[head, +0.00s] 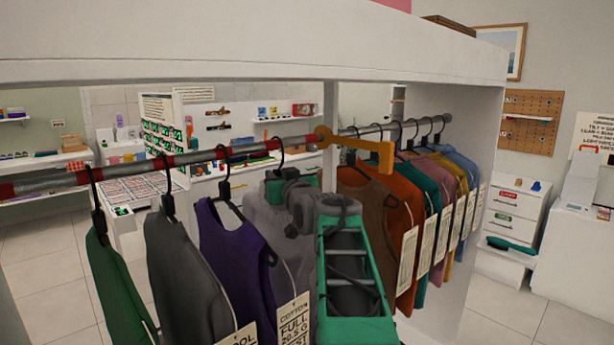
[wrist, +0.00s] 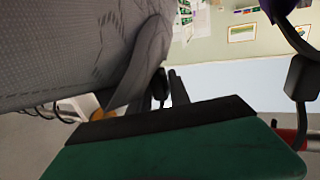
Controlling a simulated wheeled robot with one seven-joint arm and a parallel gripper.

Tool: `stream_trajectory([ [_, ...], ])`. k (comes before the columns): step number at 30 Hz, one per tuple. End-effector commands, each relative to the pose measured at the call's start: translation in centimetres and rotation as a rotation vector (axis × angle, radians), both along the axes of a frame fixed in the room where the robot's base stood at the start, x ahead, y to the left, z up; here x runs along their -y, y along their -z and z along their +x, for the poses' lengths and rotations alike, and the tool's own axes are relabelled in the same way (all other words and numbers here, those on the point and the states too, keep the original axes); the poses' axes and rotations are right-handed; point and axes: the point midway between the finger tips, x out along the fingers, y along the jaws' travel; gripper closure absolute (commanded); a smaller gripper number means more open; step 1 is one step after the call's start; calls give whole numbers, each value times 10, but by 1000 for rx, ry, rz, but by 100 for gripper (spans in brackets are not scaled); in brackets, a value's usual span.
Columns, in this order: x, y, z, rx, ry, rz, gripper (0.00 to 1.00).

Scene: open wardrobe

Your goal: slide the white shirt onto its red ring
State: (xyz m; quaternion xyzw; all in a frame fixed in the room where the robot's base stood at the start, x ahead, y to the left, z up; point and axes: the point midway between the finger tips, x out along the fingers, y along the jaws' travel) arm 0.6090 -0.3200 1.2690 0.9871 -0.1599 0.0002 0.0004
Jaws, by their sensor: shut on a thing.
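The white shirt (head: 262,217) looks pale grey and hangs from the rail, partly hidden behind my arm in the head view. Its dark hanger hook (head: 281,152) is at the rail close to a red ring (head: 272,144); I cannot tell whether it sits exactly on it. In the wrist view the shirt (wrist: 75,50) fills the upper left as grey cloth. My gripper (wrist: 168,86) shows there as dark fingers beside the cloth, shut on the shirt's hanger at its dark neck. The head view hides the fingertips behind my wrist.
The purple shirt (head: 232,250), dark grey shirt (head: 185,270) and green shirt (head: 115,285) hang to the left, each near a red ring. An orange bracket (head: 365,152) stands at the rail to the right. Beyond it hang several tagged shirts, the brown one (head: 365,215) nearest.

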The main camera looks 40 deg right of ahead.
Motion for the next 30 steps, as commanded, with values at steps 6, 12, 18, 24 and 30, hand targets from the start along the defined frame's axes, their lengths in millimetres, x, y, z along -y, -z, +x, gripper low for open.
stream_trajectory([
  [6, -18, 2, 0, 2, -2, -1, 100],
  [12, -20, 0, 0, 0, 1, 0, 65],
  [18, -19, 0, 0, 0, 1, 0, 52],
  [24, -19, 2, -1, -3, 1, 2, 52],
  [30, -27, 2, -27, 1, 3, -1, 52],
])
